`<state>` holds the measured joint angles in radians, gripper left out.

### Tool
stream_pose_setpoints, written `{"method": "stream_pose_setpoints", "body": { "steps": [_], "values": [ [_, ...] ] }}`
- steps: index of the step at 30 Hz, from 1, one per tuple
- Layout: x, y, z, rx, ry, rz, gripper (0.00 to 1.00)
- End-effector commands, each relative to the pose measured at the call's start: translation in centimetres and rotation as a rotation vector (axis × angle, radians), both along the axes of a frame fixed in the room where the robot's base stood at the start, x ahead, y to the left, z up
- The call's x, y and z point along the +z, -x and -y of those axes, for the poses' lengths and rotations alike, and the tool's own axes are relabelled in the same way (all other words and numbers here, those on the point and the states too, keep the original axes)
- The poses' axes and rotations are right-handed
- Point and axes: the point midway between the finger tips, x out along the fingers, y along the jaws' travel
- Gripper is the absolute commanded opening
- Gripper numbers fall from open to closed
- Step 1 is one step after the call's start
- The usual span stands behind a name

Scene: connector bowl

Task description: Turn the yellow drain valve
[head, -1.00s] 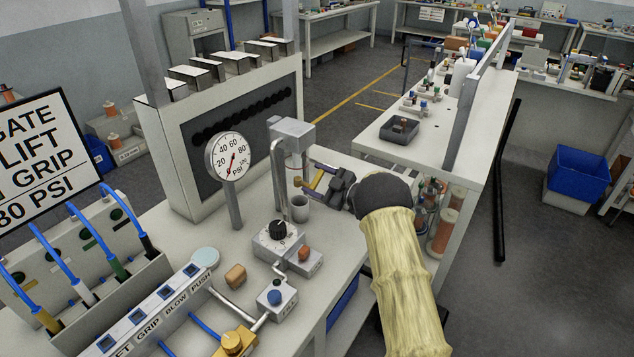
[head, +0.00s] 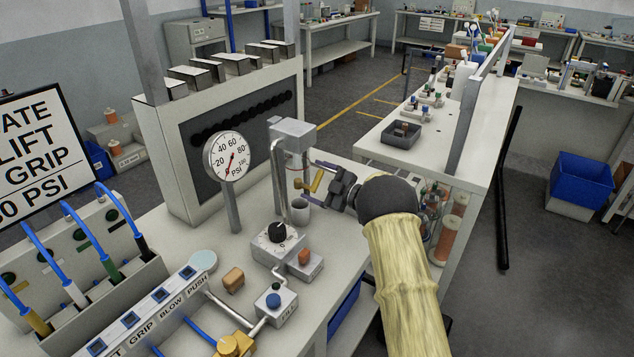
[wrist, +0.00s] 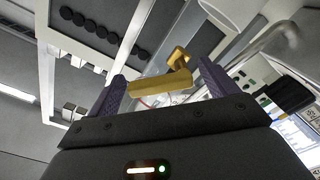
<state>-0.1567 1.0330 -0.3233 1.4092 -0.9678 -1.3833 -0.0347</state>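The yellow drain valve (head: 316,181) is a small lever beside the clear bowl (head: 294,172) of the grey filter unit. My gripper (head: 324,182) reaches it from the right. In the wrist view the yellow lever (wrist: 160,86) lies across the gap between the two dark fingers of my gripper (wrist: 160,76). The fingers are apart, one on each side of it. I cannot tell if either finger touches it. The lever's far end bends up and away from the gripper.
A grey cup (head: 299,211) stands under the bowl. A pressure gauge (head: 228,157) on a post, a black knob (head: 277,232) and an orange button (head: 304,256) are close by.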

Motion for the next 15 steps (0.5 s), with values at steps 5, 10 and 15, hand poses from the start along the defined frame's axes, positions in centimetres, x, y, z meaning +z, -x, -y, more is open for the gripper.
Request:
{"method": "stream_pose_setpoints", "body": {
  "steps": [5, 10, 15],
  "values": [
    [0.0, 0.1, 0.2, -0.001, -0.001, 0.0, 0.85],
    [0.0, 0.8, 1.5, -0.003, 0.0, 0.0, 0.85],
    [-0.1, 2.5, 4.0, -0.004, 0.0, 0.0, 0.85]
  ]
}}
